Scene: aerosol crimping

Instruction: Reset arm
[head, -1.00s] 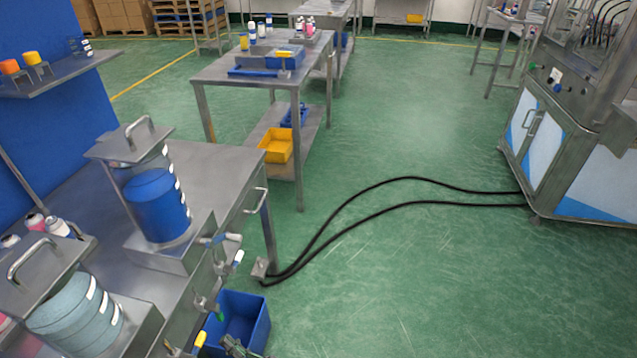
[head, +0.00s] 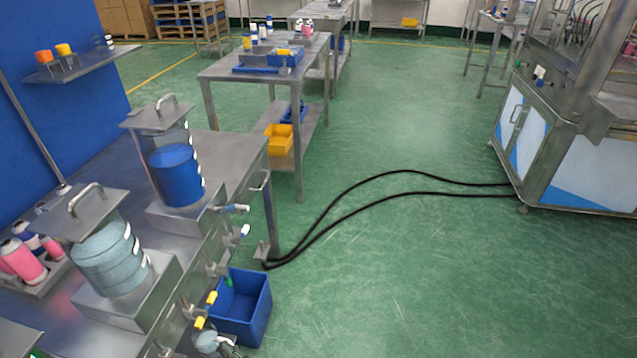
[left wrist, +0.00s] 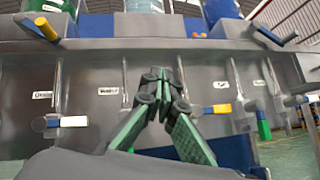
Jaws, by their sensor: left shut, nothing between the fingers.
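My left gripper (head: 222,345) shows at the bottom edge of the head view, beside the front of the tank bench and just below a blue bin. Only a small part of it is in that picture. In the left wrist view its two green-padded fingers (left wrist: 157,84) come together at the tips, shut and empty. They stand in front of the bench's grey panel (left wrist: 85,75) with its labels and valves. My right gripper is in neither view.
The bench (head: 85,172) carries a blue tank (head: 175,176) and a grey-green tank (head: 110,258). Coloured valve handles (head: 237,209) stick out in front. A blue bin (head: 262,305) stands on the floor. Black cables (head: 400,177) cross open green floor to a machine (head: 548,150).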

